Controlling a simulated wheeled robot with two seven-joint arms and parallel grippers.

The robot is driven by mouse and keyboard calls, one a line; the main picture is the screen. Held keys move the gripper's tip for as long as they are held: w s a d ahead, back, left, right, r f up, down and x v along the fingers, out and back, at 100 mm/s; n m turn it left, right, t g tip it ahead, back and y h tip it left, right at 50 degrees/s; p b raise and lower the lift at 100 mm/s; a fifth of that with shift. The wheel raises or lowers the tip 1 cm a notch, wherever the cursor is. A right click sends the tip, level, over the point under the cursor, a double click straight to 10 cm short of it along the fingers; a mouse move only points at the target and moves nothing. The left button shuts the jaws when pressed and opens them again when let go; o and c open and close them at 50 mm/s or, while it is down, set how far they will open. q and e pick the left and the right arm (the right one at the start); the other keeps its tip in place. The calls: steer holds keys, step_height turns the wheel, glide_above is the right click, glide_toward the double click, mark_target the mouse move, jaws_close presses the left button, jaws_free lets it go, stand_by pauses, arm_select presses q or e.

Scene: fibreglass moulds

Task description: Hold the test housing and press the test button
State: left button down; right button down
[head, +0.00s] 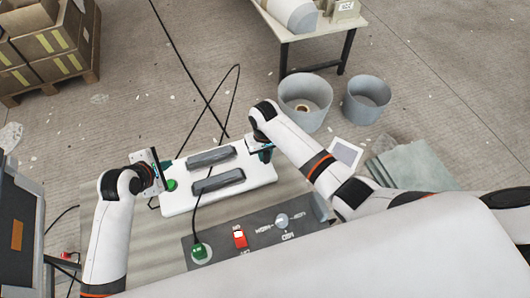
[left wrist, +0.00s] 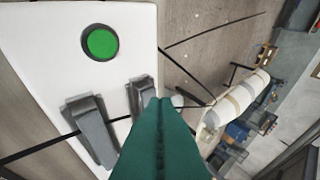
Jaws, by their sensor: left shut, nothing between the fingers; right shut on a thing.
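The test housing (head: 238,179) is a white slab with two dark grey raised bars on top, lying on the bench; it also shows in the left wrist view (left wrist: 45,45). The round green test button (head: 171,185) is at the housing's left end; it shows uncovered in the left wrist view (left wrist: 101,43). My left gripper (head: 163,176) is shut and empty beside that end, close to the button; its teal fingers (left wrist: 158,105) fill the lower middle of the wrist view. Whether they touch the housing I cannot tell. My right gripper (head: 265,154) is shut on the housing's far right edge.
A grey control panel with a red switch (head: 240,237), a dial (head: 282,220) and a green plug (head: 199,251) lies in front of the housing. A black cable crosses the housing. Two grey buckets (head: 304,101) (head: 367,98) stand on the floor behind. A monitor (head: 18,225) is at left.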

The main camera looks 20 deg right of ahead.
arm_select(q)
steer(key=a+n, duration=0.2)
steer(key=n, duration=0.3)
steer(key=t, duration=0.1)
glide_toward(171, 181)
steer(key=shift+y, duration=0.3)
steer(key=shift+d+r+x, duration=0.15)
steer(key=shift+x, duration=1.4)
steer(key=shift+d+r+x, duration=0.15)
steer(key=shift+x, duration=1.4)
steer(key=shift+w+f, duration=0.15)
steer(key=shift+w, duration=0.05)
steer(key=shift+f, duration=0.25)
steer(key=shift+r, duration=0.4)
